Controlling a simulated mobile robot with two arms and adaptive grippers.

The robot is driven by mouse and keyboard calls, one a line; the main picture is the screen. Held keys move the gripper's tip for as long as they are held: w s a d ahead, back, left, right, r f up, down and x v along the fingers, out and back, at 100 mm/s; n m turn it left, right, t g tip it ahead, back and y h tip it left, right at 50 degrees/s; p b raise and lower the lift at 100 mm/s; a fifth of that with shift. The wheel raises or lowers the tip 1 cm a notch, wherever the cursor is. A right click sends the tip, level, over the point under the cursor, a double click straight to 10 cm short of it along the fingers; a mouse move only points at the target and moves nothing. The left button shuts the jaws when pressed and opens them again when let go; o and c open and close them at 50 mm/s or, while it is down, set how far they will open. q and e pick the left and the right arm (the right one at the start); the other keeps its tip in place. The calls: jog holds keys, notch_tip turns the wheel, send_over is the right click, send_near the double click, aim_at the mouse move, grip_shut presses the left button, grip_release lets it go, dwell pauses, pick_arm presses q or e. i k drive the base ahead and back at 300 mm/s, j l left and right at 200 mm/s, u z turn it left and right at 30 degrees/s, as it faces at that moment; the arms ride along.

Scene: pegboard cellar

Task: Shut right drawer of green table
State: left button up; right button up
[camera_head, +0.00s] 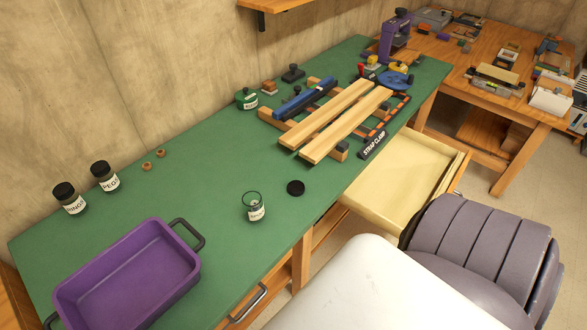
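The green table (205,170) runs diagonally from bottom left to the upper middle. Its right drawer (392,185) is pulled well out from under the front edge. The drawer's pale inside shows and looks empty. Part of its wooden front (461,172) shows at the outer right end. A grey ribbed shape that I cannot identify covers the rest of the front. A metal handle (248,303) shows farther left under the front edge, on what seems to be a shut drawer. Neither of my grippers is in view.
On the green top are a purple tray (188,246), dark-lidded jars (106,177), a small glass jar (254,207), a black lid (295,188) and clamped wooden boards (340,112). A cluttered wooden table (482,120) stands behind right. Floor (470,190) shows between.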

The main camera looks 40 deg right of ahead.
aim_at(413, 169)
jog(key=z, duration=1)
